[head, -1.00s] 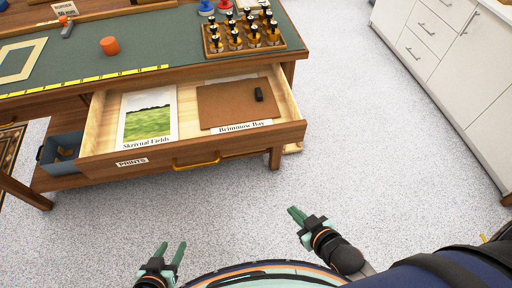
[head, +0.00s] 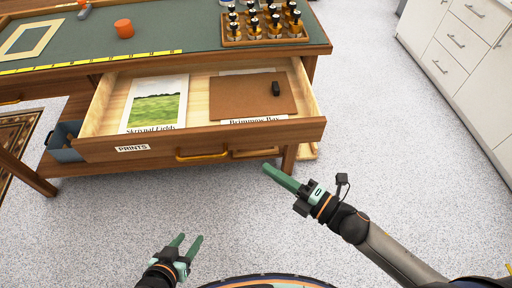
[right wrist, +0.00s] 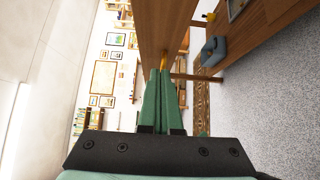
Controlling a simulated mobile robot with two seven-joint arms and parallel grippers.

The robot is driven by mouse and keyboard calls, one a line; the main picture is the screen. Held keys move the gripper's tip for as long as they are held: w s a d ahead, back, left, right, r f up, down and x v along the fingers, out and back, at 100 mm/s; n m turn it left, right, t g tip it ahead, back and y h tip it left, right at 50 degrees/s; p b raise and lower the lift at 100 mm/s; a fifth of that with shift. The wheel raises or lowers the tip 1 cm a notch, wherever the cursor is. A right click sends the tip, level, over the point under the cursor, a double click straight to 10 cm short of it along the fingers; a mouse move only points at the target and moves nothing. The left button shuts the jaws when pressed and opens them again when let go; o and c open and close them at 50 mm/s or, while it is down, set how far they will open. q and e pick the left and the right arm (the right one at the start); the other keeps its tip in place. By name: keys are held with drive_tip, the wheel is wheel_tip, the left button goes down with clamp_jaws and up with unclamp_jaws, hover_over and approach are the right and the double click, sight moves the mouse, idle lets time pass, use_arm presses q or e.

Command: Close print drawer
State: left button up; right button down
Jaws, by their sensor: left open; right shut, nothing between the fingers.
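The print drawer (head: 100,150) is pulled out of the wooden table, with a "PRINTS" label and brass handle (head: 202,156) on its front. Inside lie a landscape print (head: 156,104) and a brown board (head: 245,97) with a small black object (head: 276,88) on it. My right gripper (head: 270,170) is shut and empty, in front of the drawer's right part; I cannot tell whether it touches. Its green fingers (right wrist: 158,98) also show in the right wrist view, pointing toward the wooden front. My left gripper (head: 188,242) is open and empty over the floor, well short of the drawer.
The green tabletop (head: 180,35) holds a rack of bottles (head: 262,35), an orange cylinder (head: 124,28) and a pale frame (head: 30,36). A blue-grey bin (head: 64,142) sits under the drawer's left. White cabinets (head: 460,60) stand at right. Floor between is clear.

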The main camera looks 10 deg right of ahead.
sight(243, 140)
use_arm(q)
drive_tip(key=shift+f, duration=0.1)
use_arm(e)
drive_tip(key=shift+w+a, duration=0.5)
drive_tip(key=shift+w, duration=0.75)
drive_tip(key=shift+w+a, duration=0.5)
drive_tip(key=shift+w, duration=0.7)
drive_tip(key=shift+w+a, duration=0.5)
drive_tip(key=shift+w, duration=0.75)
